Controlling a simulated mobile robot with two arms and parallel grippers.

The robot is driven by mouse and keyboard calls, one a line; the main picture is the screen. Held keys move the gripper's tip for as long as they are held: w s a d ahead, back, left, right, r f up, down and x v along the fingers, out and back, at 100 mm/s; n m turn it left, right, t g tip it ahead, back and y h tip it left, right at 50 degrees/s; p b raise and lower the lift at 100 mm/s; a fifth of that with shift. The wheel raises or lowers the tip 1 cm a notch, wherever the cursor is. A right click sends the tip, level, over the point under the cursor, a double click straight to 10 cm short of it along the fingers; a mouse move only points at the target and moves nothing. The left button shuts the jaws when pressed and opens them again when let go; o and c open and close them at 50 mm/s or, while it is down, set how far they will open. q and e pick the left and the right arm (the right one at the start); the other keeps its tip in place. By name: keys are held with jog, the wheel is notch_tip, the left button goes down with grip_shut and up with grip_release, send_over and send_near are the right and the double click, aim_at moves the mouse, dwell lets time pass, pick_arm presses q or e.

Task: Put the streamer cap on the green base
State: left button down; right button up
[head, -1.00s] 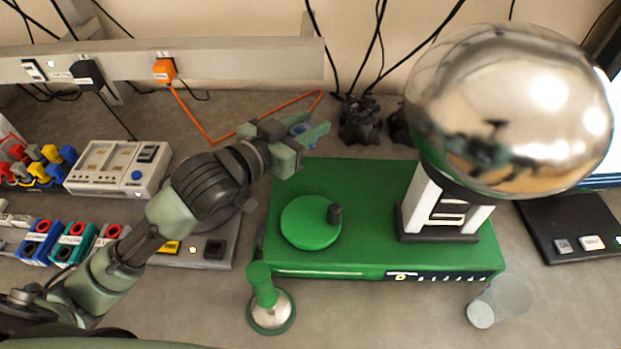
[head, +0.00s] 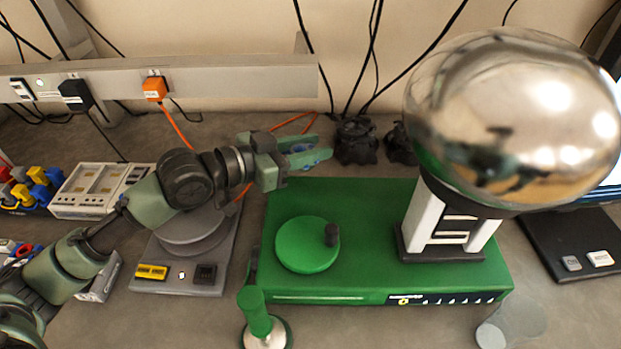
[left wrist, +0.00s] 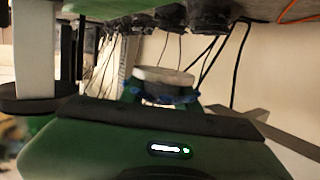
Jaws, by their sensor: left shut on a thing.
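The green base (head: 375,205) is a flat box with a round green wheel and dark knob (head: 307,245) on its left. A silver sphere (head: 515,115) stands on white supports at its right. My left gripper (head: 298,152) is shut on the streamer cap (head: 312,158), which shows as blue pieces near the base's back left corner. In the left wrist view the cap (left wrist: 163,77) shows a pale round disc with blue strands, between the green fingers. The fingers partly hide it. I cannot tell its exact height above the base. My right gripper is not in view.
A green-handled stand (head: 257,315) stands at the base's front left corner. A clear cup (head: 515,322) is at front right. A grey device (head: 190,255) lies left of the base. Dark lumpy objects (head: 356,142) and cables are behind it. The base's top middle is clear.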

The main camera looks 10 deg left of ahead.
aim_at(308, 188)
pick_arm(q)
notch_tip(308, 188, down, 8)
jog(key=shift+f, duration=0.15)
dwell(0.3)
jog(key=c, duration=1)
grip_release()
jog(key=shift+f, duration=0.1)
jog(key=shift+c, duration=0.2)
jog(key=shift+r, duration=0.2)
jog(key=shift+s+a+f, duration=0.1)
jog(key=shift+s+a, duration=0.15)
jog(key=b+v, duration=0.2)
jog(key=v, duration=0.8)
jog(key=shift+s+a+r, duration=0.25)
jog(key=shift+s+a, duration=0.15)
jog(key=shift+s, duration=0.1)
